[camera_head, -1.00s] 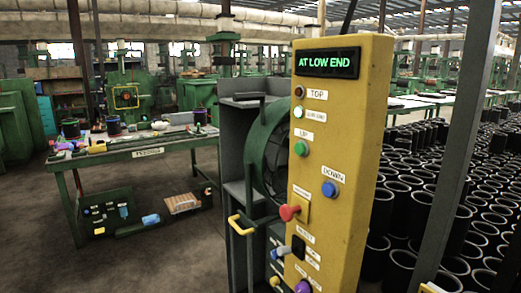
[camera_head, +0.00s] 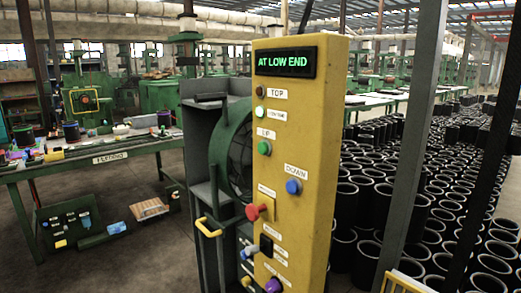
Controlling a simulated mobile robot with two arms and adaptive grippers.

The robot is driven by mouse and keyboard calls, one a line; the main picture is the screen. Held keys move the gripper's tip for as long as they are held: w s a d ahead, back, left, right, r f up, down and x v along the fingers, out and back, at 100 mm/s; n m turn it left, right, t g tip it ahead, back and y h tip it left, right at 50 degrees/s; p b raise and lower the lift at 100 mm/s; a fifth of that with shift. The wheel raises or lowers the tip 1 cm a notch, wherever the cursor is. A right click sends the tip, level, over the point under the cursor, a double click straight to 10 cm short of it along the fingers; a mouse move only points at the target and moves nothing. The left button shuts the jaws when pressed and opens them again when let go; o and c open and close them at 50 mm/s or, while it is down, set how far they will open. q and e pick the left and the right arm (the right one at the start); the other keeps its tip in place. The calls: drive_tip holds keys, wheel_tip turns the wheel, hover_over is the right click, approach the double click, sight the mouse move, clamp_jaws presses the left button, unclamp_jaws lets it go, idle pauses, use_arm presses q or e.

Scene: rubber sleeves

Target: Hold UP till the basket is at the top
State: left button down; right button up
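A yellow control panel (camera_head: 310,130) stands upright in front of me, right of the picture's middle. A red knob (camera_head: 256,211) sits below. Nothing touches the buttons. I cannot make out the basket. Neither of my grippers shows.
A grey frame with a round green fan-like part (camera_head: 230,160) and a yellow handle (camera_head: 208,227) adjoins the panel's left. A green table (camera_head: 100,160) with tools stands at left. Many black sleeves (camera_head: 440,210) fill the floor at right, behind a grey post (camera_head: 412,130).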

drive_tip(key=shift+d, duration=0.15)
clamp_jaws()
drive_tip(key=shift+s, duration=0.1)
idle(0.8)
